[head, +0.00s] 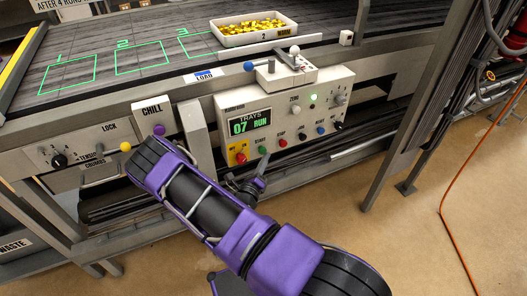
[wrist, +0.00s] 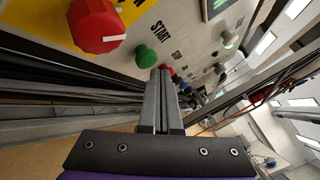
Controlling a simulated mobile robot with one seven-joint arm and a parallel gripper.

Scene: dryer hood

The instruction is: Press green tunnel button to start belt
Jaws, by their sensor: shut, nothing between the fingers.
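The green button (head: 263,151), labelled START, sits low on the control panel (head: 240,104). In the wrist view the green button (wrist: 146,57) stands out from the panel, just above and left of my fingertips. My gripper (head: 264,162) is shut and empty, its tips close below the button in the head view. In the wrist view my gripper's fingers (wrist: 163,73) lie together and point at the panel. I cannot tell whether they touch the button. The panel display (head: 249,122) reads "TRAYS 07 RUN".
A red knob on a yellow plate (head: 238,154) is left of the green button; a red button (head: 282,143) is right of it. A green lamp (head: 313,98) glows on the panel. A tray (head: 256,36) of yellow pieces stands on the belt above.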

